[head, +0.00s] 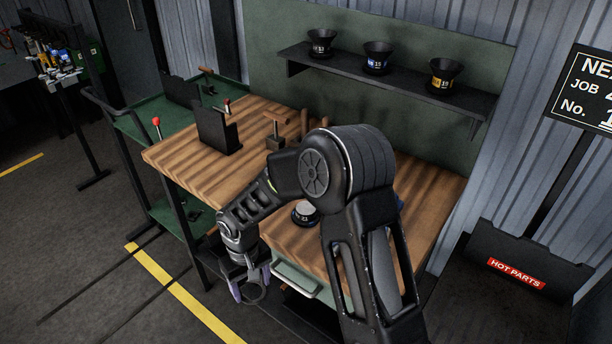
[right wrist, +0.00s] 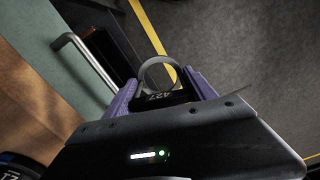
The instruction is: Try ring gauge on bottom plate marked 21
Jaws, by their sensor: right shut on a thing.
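My right gripper (head: 250,287), with purple fingers, is shut on a grey ring gauge (head: 255,293) beyond the bench's front edge, above the floor. In the right wrist view the ring gauge (right wrist: 158,72) stands out between the fingertips (right wrist: 160,92); dark lettering at its base is hard to read. A round, dark plate-like part (head: 304,215) with a pale top and blue band sits on the bench, partly hidden by my right arm. Its number is too small to read surely. A similar part (right wrist: 18,168) shows, cut off, in the right wrist view. My left gripper is not in view.
The wooden bench (head: 180,150) holds a black upright plate (head: 216,130) and a wooden-handled tool (head: 275,132). Several black funnel-shaped moulds stand on the shelf (head: 410,83). A drawer with a handle (head: 297,280) sits under the front edge. A "HOT PARTS" bin (head: 515,262) stands at right.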

